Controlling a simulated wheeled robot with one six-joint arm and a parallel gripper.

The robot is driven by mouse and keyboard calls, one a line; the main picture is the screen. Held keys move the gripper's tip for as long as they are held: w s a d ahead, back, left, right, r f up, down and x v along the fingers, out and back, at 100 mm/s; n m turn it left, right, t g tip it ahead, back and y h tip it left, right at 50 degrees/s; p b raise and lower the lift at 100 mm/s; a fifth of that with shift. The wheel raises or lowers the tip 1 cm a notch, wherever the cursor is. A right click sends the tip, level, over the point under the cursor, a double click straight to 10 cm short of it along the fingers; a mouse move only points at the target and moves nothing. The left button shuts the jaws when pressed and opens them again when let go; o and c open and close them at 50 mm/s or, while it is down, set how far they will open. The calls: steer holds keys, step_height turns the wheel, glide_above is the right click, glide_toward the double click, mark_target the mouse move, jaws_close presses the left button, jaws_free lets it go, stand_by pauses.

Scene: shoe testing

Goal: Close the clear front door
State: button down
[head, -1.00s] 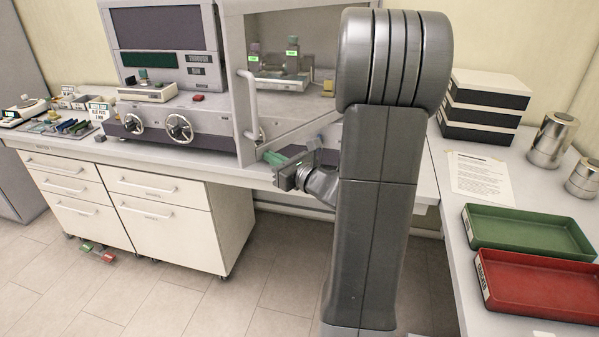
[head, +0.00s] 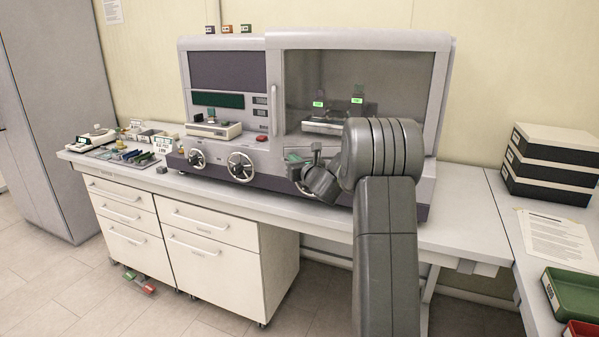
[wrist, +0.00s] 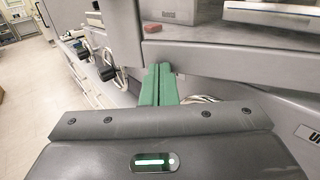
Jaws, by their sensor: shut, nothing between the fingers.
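The clear front door (head: 392,75) is a grey-framed transparent panel on the right half of the grey test machine. My gripper (head: 297,158) is low in front of the door's lower left part. Its green fingers (wrist: 158,85) are together and empty in the wrist view, pointing at the machine's grey front. My arm hides the door's lower right part.
Handwheels (head: 240,166) stick out from the machine's lower front, left of my gripper. A small scale (head: 214,129) sits on the ledge. Black-and-white boxes (head: 551,160) stand at the right, with a green tray (head: 574,296) nearer.

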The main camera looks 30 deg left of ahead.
steer(key=shift+w+a+m+t+h, duration=0.3)
steer(key=shift+w+a, duration=0.25)
steer(key=shift+w, duration=0.25)
steer(key=shift+w+a+m+t+h, duration=0.25)
steer(key=shift+w+a, duration=0.25)
steer(key=shift+w, duration=0.3)
